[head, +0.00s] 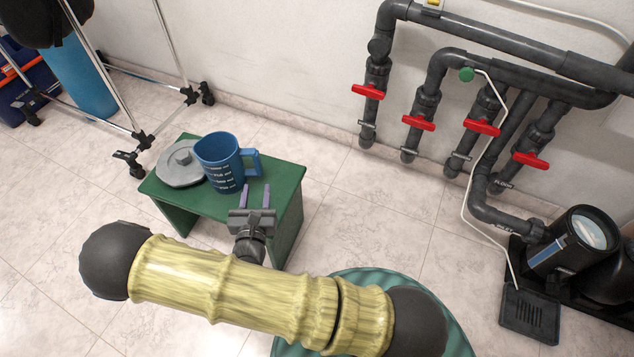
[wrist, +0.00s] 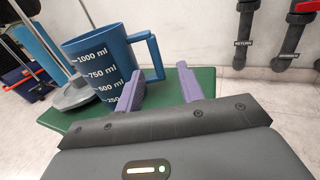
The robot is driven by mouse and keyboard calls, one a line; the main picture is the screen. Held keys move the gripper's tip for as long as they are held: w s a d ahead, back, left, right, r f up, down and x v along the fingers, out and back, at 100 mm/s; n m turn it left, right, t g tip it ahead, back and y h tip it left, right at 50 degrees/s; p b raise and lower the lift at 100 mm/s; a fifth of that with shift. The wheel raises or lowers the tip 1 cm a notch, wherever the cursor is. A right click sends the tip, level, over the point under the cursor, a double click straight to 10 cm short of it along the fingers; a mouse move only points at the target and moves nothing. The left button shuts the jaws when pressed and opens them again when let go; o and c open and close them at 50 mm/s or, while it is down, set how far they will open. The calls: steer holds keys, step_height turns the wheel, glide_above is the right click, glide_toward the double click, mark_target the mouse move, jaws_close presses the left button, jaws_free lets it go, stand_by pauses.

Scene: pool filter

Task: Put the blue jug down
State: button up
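The blue jug (head: 222,162) stands upright on a green stool (head: 290,205), with white measuring marks on its side and its handle to the right. It also shows in the wrist view (wrist: 103,66), where its base is partly hidden by a finger. My gripper (head: 257,190) is just in front of the jug's handle, low over the stool top. Its two purple fingers (wrist: 160,90) are apart with nothing between them. The handle is beyond the fingers, and I see no grip on it.
A grey round lid (head: 180,165) lies on the stool, left of the jug. A metal rack (head: 140,135) on castors stands behind left. Grey pipes with red valves (head: 418,122) run along the wall at right. A pump (head: 575,245) sits at far right. Tiled floor between is clear.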

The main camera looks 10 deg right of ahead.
steer(key=s+d+r+m+g+h, duration=0.1)
steer(key=d+r+m+g+h, duration=0.1)
steer(key=d+m+g+h, duration=0.4)
steer(key=s+d+r+m+g+h, duration=0.25)
steer(key=d+m, duration=0.25)
steer(key=d, duration=0.4)
steer(key=s+d+r+m+g+y, duration=0.2)
steer(key=s+d+m+g+y, duration=0.35)
steer(key=s+m+g, duration=0.55)
step_height(320, 180, up, 8)
steer(key=w+a+m+t+y, duration=0.1)
steer(key=w+m+t+y, duration=0.2)
steer(key=m+y, duration=0.3)
steer(key=m+t, duration=0.1)
steer(key=m, duration=0.4)
steer(key=shift+a+t+y, duration=0.15)
steer(key=shift+t+y, duration=0.2)
steer(key=shift+y, duration=0.05)
steer(key=shift+r, duration=0.1)
